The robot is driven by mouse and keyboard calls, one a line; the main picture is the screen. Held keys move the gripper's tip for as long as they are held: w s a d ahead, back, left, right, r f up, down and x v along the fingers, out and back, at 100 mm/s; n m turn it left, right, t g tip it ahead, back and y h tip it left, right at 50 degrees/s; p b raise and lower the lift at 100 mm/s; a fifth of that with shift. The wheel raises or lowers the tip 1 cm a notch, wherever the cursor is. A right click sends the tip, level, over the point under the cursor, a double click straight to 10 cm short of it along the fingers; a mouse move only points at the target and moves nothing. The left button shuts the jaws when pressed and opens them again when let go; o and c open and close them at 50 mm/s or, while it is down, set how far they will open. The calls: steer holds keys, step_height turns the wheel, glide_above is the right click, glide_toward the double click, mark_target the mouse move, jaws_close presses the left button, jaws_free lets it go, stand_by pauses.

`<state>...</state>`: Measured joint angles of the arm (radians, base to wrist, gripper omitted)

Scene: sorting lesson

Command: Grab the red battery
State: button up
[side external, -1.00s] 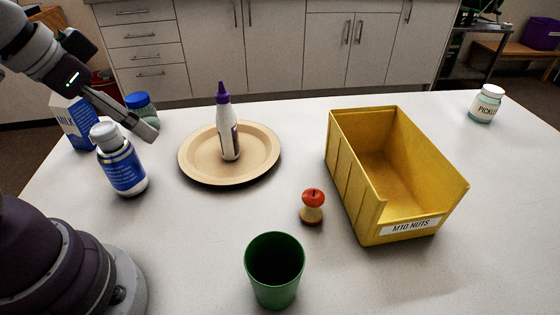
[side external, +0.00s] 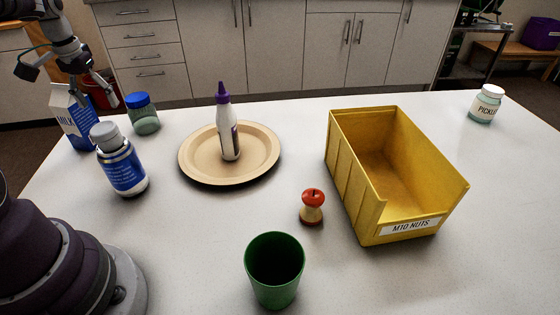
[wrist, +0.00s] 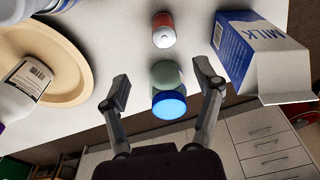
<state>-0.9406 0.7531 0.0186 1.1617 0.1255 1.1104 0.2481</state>
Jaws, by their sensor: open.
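The red battery (wrist: 164,30) shows in the wrist view at the top centre, with a pale end facing the camera. It stands on the white table, beyond a blue-lidded jar (wrist: 168,92). In the side view I cannot see the battery. My gripper (wrist: 162,85) is open and empty, with one finger on each side of the jar in the wrist picture; whether it is level with the jar I cannot tell. In the side view my gripper (side external: 98,98) is at the upper left, above and behind the milk carton (side external: 75,125).
The milk carton and jar (side external: 143,118) stand close together, with a blue-labelled bottle (side external: 122,165) in front. A tan plate (side external: 190,165) holds a purple-capped bottle (side external: 229,140). A yellow bin (side external: 345,185), apple core (side external: 312,207) and green cup (side external: 274,275) stand further right.

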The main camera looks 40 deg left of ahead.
steer(key=f, duration=0.6)
steer(key=a+f, duration=0.1)
steer(key=f, duration=0.2)
steer(key=shift+w+f, duration=0.15)
steer(key=shift+f, duration=0.25)
jaws_close()
